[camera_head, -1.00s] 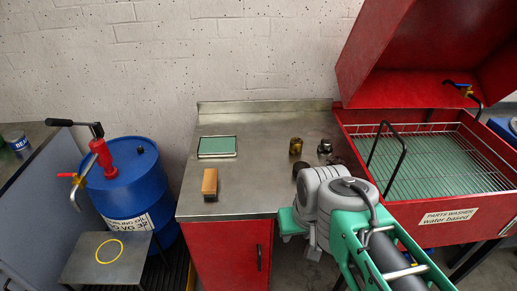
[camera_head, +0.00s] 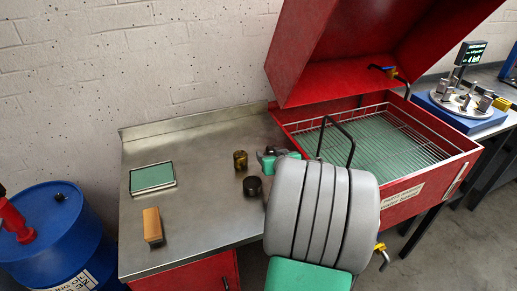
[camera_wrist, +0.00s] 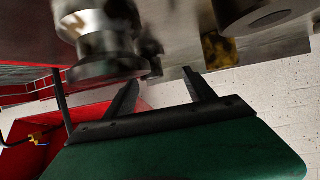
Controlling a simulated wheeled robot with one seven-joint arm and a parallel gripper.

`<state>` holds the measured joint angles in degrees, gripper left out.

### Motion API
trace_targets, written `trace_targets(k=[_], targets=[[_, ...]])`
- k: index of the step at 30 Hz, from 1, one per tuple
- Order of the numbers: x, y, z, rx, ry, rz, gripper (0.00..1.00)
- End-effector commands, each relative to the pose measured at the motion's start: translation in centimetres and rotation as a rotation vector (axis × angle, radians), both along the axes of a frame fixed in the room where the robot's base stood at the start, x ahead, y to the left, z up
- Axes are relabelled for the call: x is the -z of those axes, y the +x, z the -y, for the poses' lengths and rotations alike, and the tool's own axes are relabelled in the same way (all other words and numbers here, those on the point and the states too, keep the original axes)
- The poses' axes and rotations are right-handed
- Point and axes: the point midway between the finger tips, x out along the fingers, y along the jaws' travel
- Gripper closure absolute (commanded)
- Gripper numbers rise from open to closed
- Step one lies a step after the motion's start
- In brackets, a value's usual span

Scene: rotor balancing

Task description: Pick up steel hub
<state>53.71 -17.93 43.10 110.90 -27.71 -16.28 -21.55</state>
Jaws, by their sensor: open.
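The steel hub (camera_wrist: 104,48) shows in the wrist view as a blurred, shiny stepped metal part at the upper left, on the metal bench top. My gripper (camera_wrist: 161,78) is open, its two dark fingers apart with nothing gripped between them. The hub appears left of the fingers in that view. I cannot tell how far away it is. In the head view my green and grey arm end covers most of the hub's area, so the hub is not clearly seen there.
A brass cylinder (camera_head: 240,160) and a dark cup (camera_head: 252,187) stand close by on the bench (camera_head: 205,195). A green-topped tray (camera_head: 152,177) and an orange-brown block (camera_head: 152,225) lie further left. The red parts washer (camera_head: 425,193) stands right, its lid raised.

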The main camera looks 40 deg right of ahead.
Motion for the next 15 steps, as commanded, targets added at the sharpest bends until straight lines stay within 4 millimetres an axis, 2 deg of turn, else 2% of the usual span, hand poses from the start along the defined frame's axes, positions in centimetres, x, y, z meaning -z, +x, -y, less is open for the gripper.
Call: trace_targets(k=[1,3,11,15], targets=[[0.1,-0.4,1.2,0.023,-0.009,0.018,0.37],[0.2,-0.1,1.9,0.030,-0.016,0.033,0.37],[1.7,3.5,2.3,0.013,-0.016,0.033,0.37],[2.8,5.6,3.1,0.014,-0.017,0.033,0.37]])
